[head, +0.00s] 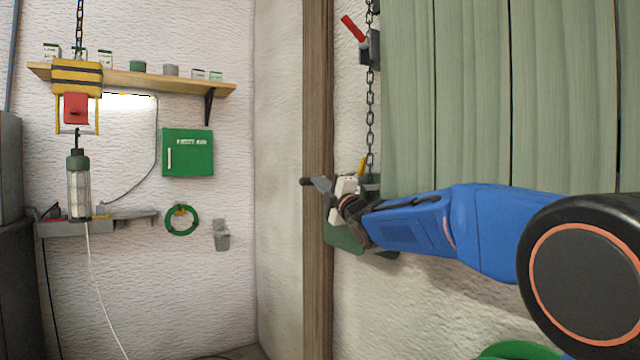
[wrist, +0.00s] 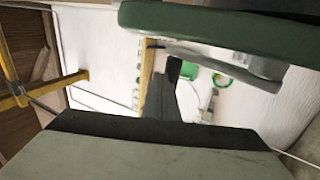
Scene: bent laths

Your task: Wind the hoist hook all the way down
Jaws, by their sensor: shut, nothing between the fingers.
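The hoist block (head: 77,78), yellow and black with a red part below, hangs from a chain at the upper left in the head view. Its dark hook (head: 76,138) is just above a caged lamp (head: 79,190). A green winch (head: 345,238) is on the wall right of the wooden post, partly hidden by my arm. A grey crank with a dark handle (head: 307,181) sticks out left of it. My gripper (head: 338,190) is shut and empty beside the crank; I cannot tell whether they touch. In the wrist view, a green plate (wrist: 200,28) and grey crank arm (wrist: 225,60) are close to my gripper (wrist: 172,72).
A chain (head: 370,110) runs up the wall from the winch past a red lever (head: 353,28). A wooden post (head: 318,100) stands left of the winch and a green curtain (head: 470,90) hangs right. A shelf (head: 150,80) and green box (head: 188,152) are on the far wall.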

